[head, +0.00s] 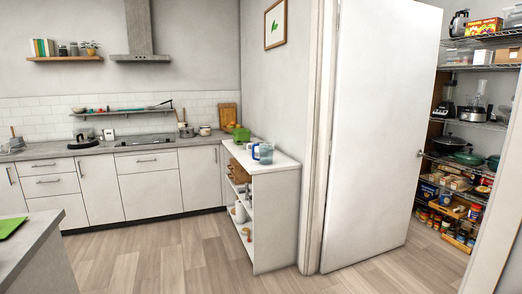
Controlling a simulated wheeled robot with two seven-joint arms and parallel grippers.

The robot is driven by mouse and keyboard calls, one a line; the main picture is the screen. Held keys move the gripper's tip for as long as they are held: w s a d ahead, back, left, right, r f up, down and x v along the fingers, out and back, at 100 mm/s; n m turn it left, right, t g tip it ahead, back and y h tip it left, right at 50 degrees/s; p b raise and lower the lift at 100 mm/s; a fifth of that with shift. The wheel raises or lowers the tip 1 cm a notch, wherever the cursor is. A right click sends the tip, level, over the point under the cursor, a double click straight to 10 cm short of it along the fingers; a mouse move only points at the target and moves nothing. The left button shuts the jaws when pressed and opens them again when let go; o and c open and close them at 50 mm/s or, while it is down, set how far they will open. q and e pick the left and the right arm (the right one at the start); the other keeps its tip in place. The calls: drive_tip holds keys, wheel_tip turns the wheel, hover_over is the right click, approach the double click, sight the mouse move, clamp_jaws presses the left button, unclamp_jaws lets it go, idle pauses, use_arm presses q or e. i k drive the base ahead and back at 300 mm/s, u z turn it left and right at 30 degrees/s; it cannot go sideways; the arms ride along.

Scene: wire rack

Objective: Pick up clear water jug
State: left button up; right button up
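A clear, bluish jug (265,154) stands upright on top of the white open shelf unit (271,168), in the middle of the head view. It is small at this distance, and its handle is hard to make out. Neither of my grippers is in view.
Several small items stand beside and behind the jug. A green container (241,134) is on the corner counter. An open white door (382,130) stands right of the shelf unit, before a pantry with wire racks (480,125). An island corner (40,235) is at lower left. The wooden floor (180,262) between is clear.

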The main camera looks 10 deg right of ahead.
sight(266, 148)
drive_tip(key=i, duration=2.85)
drive_tip(key=z, duration=1.6)
drive_tip(key=i, duration=0.55)
drive_tip(key=u, duration=2)
